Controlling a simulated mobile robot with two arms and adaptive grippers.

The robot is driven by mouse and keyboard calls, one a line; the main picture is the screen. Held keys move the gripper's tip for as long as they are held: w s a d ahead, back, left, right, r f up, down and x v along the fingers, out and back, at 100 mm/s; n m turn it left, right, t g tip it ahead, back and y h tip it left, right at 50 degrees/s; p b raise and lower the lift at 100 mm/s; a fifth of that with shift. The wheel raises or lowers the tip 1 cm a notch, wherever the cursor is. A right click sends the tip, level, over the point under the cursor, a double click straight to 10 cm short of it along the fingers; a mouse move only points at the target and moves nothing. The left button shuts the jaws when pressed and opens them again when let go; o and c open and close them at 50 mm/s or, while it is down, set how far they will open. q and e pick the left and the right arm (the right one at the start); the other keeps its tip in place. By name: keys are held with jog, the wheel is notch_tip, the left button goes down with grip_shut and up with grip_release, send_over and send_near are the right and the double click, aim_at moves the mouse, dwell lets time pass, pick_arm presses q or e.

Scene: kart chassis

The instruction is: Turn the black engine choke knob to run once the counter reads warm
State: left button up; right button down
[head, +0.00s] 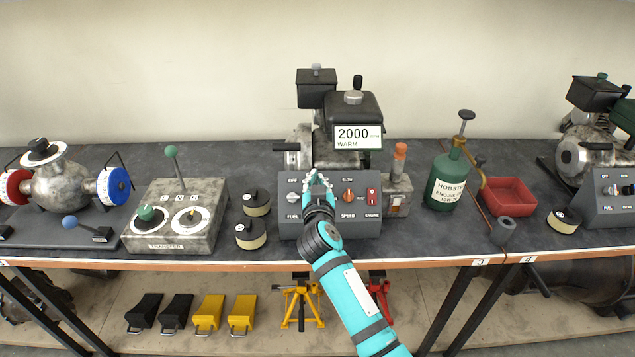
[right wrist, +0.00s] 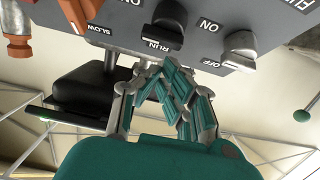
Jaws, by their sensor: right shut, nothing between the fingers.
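The engine counter (head: 357,137) reads 2000 and WARM. The control panel (head: 290,228) stands in front of the engine. My right gripper (head: 318,182) is over the panel's middle-left, hiding the black choke knob in the head view. In the right wrist view the black choke knob (right wrist: 170,25) shows, its handle end beside the RUN label. My right gripper (right wrist: 176,82) is shut and empty there, fingertips just short of the knob in the picture; I cannot tell whether they touch it. My left gripper is not in view.
The grey fuel knob (right wrist: 240,48) is close beside the choke knob. The orange speed knob (head: 348,196) and red engine switch (head: 373,197) are to the right. A green bottle (head: 449,182) and red tray (head: 508,196) stand further right; a metal transfer box (head: 208,235) stands left.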

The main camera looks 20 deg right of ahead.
jog(key=shift+s+a+f, duration=0.2)
jog(key=shift+s+f, duration=0.35)
jog(key=shift+s, duration=0.25)
